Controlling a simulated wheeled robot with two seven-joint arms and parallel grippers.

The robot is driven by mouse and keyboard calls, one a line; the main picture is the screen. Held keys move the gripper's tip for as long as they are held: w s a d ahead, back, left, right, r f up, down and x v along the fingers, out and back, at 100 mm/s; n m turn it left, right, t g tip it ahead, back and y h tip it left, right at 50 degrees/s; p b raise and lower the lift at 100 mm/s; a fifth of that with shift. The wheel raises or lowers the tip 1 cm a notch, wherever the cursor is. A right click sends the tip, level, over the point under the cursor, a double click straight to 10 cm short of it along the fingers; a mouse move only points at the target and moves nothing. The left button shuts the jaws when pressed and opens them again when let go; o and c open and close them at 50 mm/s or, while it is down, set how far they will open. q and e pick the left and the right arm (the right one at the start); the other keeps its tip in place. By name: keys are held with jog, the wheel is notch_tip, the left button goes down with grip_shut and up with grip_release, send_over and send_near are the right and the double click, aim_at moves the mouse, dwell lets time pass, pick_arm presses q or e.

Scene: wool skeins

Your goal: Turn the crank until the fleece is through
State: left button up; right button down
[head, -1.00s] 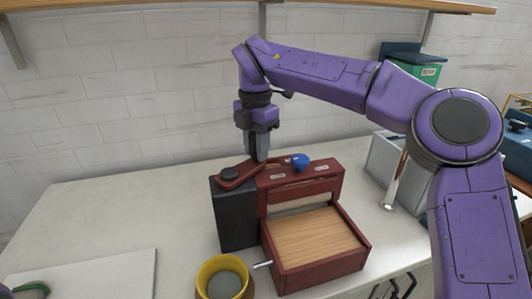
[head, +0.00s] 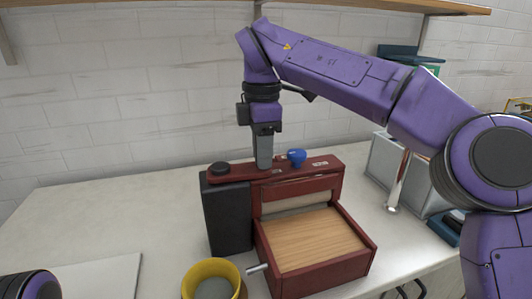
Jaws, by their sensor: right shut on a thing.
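A dark red machine (head: 330,185) with a black side box (head: 228,218) stands on the counter. A red crank arm with a round black hub (head: 219,168) lies on top, pointing right towards my gripper. My right gripper (head: 264,166) points straight down and is shut on the crank's handle, which its fingers hide. A blue knob (head: 297,156) sits just right of the fingers. The front tray (head: 315,240) shows a bare wood-grained floor. A pale strip (head: 300,203) shows in the opening behind it. I cannot make out any fleece. My left gripper is out of view.
A yellow-rimmed pot (head: 212,266) stands at the front left of the machine, near a small metal rod (head: 257,267). A grey bin (head: 385,160) stands to the right. A white board (head: 100,275) lies at left; the counter's back left is clear.

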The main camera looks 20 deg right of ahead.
jog(key=shift+s+f, duration=0.2)
dwell(0.3)
jog(key=c, duration=0.8)
grip_release()
notch_tip(320, 180, up, 11)
jog(key=p, duration=0.5)
jog(key=shift+f, duration=0.1)
jog(key=shift+f, duration=0.1)
